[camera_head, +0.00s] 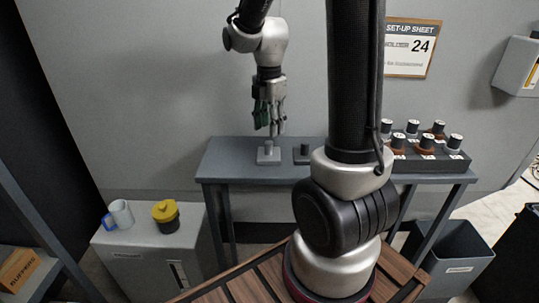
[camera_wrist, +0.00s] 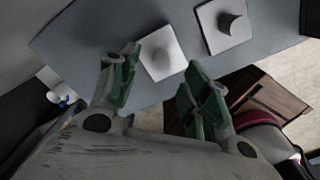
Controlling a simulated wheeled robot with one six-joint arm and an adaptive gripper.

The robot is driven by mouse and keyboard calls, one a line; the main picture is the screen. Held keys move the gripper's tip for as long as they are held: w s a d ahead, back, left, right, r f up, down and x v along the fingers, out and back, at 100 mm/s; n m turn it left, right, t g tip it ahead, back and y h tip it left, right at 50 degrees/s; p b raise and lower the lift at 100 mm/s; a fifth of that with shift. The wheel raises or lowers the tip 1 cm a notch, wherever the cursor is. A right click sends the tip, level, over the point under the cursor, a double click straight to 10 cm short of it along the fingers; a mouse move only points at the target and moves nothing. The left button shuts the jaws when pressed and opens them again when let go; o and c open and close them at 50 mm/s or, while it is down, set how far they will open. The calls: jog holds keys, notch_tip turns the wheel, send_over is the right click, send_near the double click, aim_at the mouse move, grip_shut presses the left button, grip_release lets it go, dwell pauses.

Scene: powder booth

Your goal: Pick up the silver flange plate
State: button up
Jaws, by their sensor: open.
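The silver flange plate (camera_head: 268,157) lies flat on the grey bench, with a short post standing on it. In the wrist view the plate (camera_wrist: 163,58) shows between and beyond the fingertips, its left edge close to the left finger in the picture. My gripper (camera_head: 269,131) points down above the plate, with a small gap to its post. In the wrist view its green-padded fingers (camera_wrist: 163,70) are apart with nothing between them.
A darker flange plate with a post (camera_head: 304,152) sits just right; it also shows in the wrist view (camera_wrist: 215,40). A rack (camera_head: 430,163) of several capped pots stands at the bench's right. A mug (camera_head: 121,214) and yellow-topped pot (camera_head: 166,213) stand on a low cabinet.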

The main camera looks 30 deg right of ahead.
aim_at(269, 142)
jog(key=f, duration=0.6)
jog(key=shift+s+a+f, duration=0.2)
jog(key=shift+s+a, duration=0.05)
grip_shut()
